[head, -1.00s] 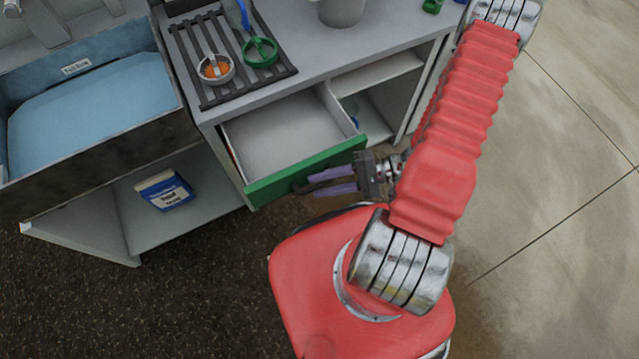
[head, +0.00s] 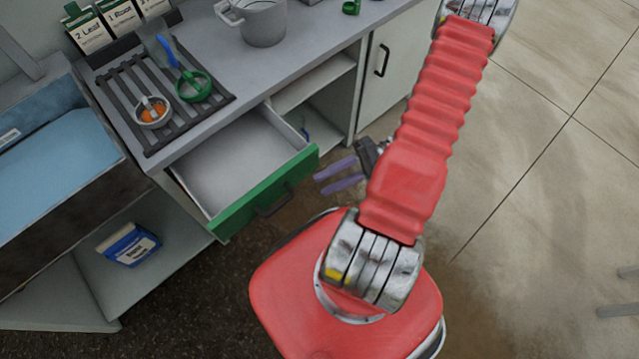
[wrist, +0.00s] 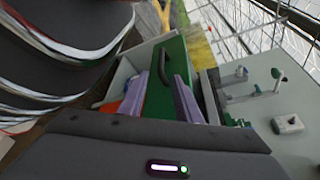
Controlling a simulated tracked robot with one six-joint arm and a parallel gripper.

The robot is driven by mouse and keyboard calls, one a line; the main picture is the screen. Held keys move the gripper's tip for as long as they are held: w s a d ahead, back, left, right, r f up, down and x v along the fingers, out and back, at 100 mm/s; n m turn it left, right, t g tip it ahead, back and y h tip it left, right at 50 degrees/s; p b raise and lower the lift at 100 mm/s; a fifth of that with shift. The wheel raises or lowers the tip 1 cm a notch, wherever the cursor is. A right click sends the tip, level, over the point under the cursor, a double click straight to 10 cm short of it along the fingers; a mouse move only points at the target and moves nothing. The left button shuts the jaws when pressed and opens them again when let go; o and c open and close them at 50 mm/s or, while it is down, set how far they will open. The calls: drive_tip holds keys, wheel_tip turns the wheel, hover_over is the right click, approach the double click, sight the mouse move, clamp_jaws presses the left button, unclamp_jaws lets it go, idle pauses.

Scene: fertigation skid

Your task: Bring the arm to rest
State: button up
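My red arm reaches up the right of the head view, and my gripper (head: 338,177) hangs below it. Its two purple fingers are apart with nothing between them. They point left toward the pulled-out drawer and are clear of its green front (head: 240,212) and dark handle (head: 274,200). The drawer floor (head: 238,163) looks empty. In the wrist view the fingers of my gripper (wrist: 160,97) stand to either side of the line to the drawer handle (wrist: 163,66), which lies beyond them.
The counter carries a black rack (head: 133,95) with a green ring-shaped item (head: 194,86) and a small cup of orange material (head: 153,113). A grey pot (head: 263,22) stands behind. A blue-and-white box (head: 130,245) sits on the lower left shelf. Floor at right is open.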

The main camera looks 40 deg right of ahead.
idle(0.7)
drive_tip(key=s+m+g+h, duration=0.2)
drive_tip(key=s+g, duration=0.2)
drive_tip(key=w+r+n+g+h, duration=0.1)
drive_tip(key=w+r+n+h, duration=0.15)
drive_tip(key=r+h, duration=0.5)
drive_tip(key=w+r+n+h, duration=0.2)
drive_tip(key=w+r+h, duration=0.15)
drive_tip(key=r, duration=0.65)
drive_tip(key=a+r+n+t+h, duration=0.1)
drive_tip(key=a+r+n+t, duration=0.2)
drive_tip(key=a+r, duration=0.3)
drive_tip(key=w+a+r+n+t+h, duration=0.1)
drive_tip(key=a+r+n+t, duration=0.2)
drive_tip(key=a+r, duration=0.3)
wheel_tip(320, 180, up, 6)
drive_tip(key=shift+w+a+f+n+t, duration=0.1)
drive_tip(key=shift+w+a+n+t, duration=0.15)
drive_tip(key=shift+n+t, duration=0.1)
